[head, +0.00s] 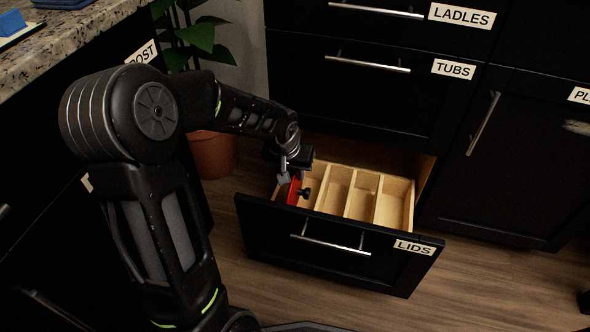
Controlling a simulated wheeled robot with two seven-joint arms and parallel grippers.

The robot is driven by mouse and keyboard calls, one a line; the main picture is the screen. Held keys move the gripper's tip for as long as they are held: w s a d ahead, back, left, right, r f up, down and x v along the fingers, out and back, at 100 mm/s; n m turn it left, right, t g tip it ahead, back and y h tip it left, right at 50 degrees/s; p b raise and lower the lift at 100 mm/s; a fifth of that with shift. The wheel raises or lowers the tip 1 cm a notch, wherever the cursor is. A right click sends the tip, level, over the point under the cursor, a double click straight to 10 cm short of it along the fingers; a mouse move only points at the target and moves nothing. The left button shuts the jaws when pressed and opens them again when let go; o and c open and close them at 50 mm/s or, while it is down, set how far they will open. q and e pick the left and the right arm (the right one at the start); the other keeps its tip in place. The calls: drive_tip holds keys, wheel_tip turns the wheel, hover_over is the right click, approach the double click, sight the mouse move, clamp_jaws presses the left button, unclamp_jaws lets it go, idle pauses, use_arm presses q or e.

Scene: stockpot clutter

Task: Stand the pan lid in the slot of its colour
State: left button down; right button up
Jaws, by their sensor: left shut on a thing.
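My left gripper (286,178) reaches down into the open lids drawer (315,244) and is shut on the red pan lid (293,191). The lid looks upright and edge-on, with its black knob (304,193) pointing right. It is at the drawer's left end, at or in the leftmost slot. I cannot tell whether it touches the slot floor. Wooden dividers (350,189) split the drawer into several slots; those to the right look empty. No slot colours can be made out. My right gripper is not in view.
Shut drawers labelled TUBS (380,100) and LADLES stand above the open drawer. A potted plant (211,153) is behind my left arm. A granite counter (60,45) is at upper left. Wooden floor (480,275) lies free at right.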

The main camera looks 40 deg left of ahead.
sight(294, 198)
use_arm(q)
wheel_tip(294, 198, down, 2)
drive_tip(key=shift+f+b, duration=0.1)
drive_tip(key=shift+b, duration=0.3)
wheel_tip(294, 198, down, 7)
drive_tip(key=shift+r, duration=0.2)
drive_tip(key=shift+s+f, duration=0.3)
drive_tip(key=shift+f, duration=0.45)
drive_tip(key=c, duration=1.3)
unclamp_jaws()
drive_tip(key=shift+f, duration=0.1)
drive_tip(key=shift+c, duration=0.2)
drive_tip(key=p+v, duration=0.1)
drive_tip(key=v, duration=0.2)
drive_tip(key=w+p+v, duration=0.1)
drive_tip(key=p+v, duration=0.1)
drive_tip(key=v, duration=0.1)
drive_tip(key=p+v, duration=0.1)
drive_tip(key=v, duration=0.2)
drive_tip(key=shift+w+a+r, duration=0.2)
drive_tip(key=shift+w+r, duration=0.1)
drive_tip(key=shift+r, duration=0.35)
